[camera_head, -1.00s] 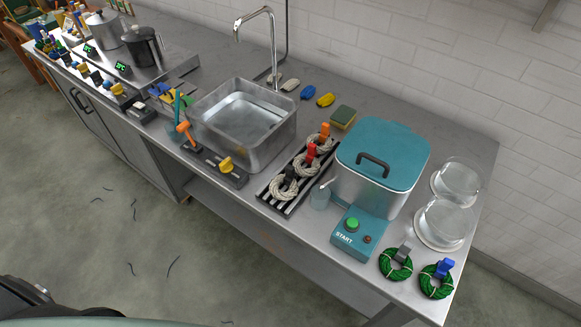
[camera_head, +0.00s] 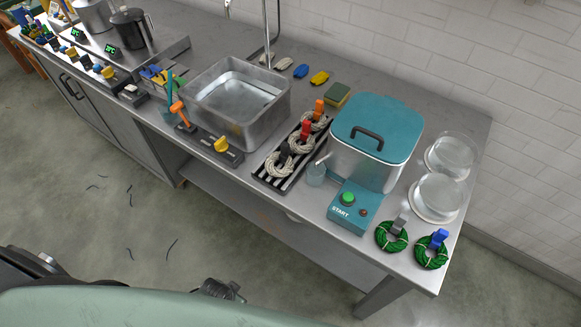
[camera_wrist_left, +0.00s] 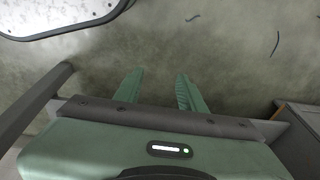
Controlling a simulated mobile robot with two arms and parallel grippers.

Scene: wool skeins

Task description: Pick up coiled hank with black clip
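The coiled hank with the black clip (camera_head: 280,162) is cream-coloured and lies at the near end of a dark slatted rack (camera_head: 262,176). Its black clip (camera_head: 285,150) stands up from the coil. Behind it on the same rack lie a cream hank with a red clip (camera_head: 302,142) and one with an orange clip (camera_head: 317,121). My left gripper (camera_wrist_left: 157,76) shows in the left wrist view with its two green fingers apart and nothing between them. It is over the floor, away from the hanks. My right gripper is not identifiable in any view.
A sink (camera_head: 282,122) is left of the rack. A clear cup (camera_head: 316,175), a teal-lidded pot (camera_head: 390,120) and a START box (camera_head: 345,213) are right of it. Two green hanks (camera_head: 391,237) (camera_head: 430,252) lie near the right corner. Floor is open before the counter.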

